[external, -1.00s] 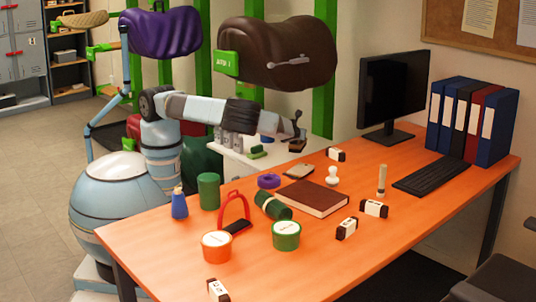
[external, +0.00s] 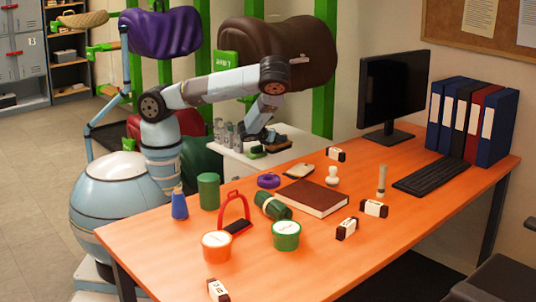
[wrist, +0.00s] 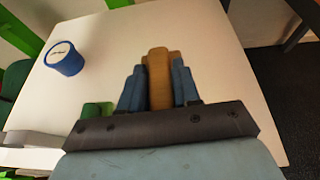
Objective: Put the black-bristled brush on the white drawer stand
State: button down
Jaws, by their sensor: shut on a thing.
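The brush (external: 280,147), with a brown back, is held between the fingers of my gripper (external: 268,140). In the wrist view, the brown brush back (wrist: 158,75) sits between the two blue-grey fingers of my gripper (wrist: 158,90). Its bristle side faces away from the wrist camera and is hidden. The white drawer stand (external: 303,142) is directly below, and its pale top (wrist: 220,55) fills much of the wrist view. The brush is over the top or very close to it; I cannot tell whether it touches.
On the stand are several grey bottles (external: 226,132) at the left, a green item (external: 255,152) close to my gripper, and a blue tin (wrist: 65,58). The stand's right part is clear. The orange desk (external: 180,245) with many objects is in front.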

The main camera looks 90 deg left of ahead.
aim_at(267, 151)
jog(key=shift+s+a+f, duration=0.1)
jog(key=shift+s+a, duration=0.05)
jog(key=shift+s, duration=0.3)
jog(key=shift+f, duration=0.25)
notch_tip(267, 151, down, 8)
jog(key=shift+r, duration=0.25)
jog(key=c, duration=0.8)
grip_release()
jog(key=shift+v, duration=3.75)
jog(key=shift+s, duration=0.1)
